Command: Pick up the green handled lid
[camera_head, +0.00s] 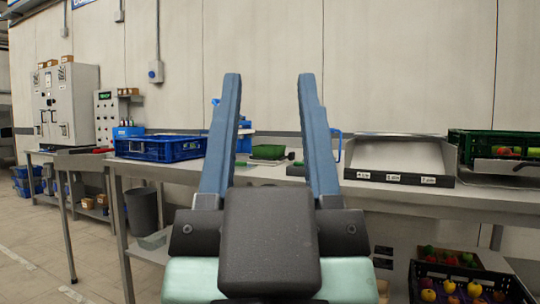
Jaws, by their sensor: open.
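My gripper (267,78) is in the middle of the head view, pointing away toward the workbench. Its two blue fingers are spread wide and nothing is between them. A green item (268,152) sits on the bench beyond, seen through the gap between the fingers; it may be the green handled lid, but it is too small to make out a handle. It is well apart from the gripper.
A blue crate (160,148) stands on the bench to the left. A grey sloped tray (400,157) and a green crate with produce (503,141) stand to the right. A dark crate of fruit (440,280) is below the bench. A grey bin (142,208) stands at lower left. Floor shows at left.

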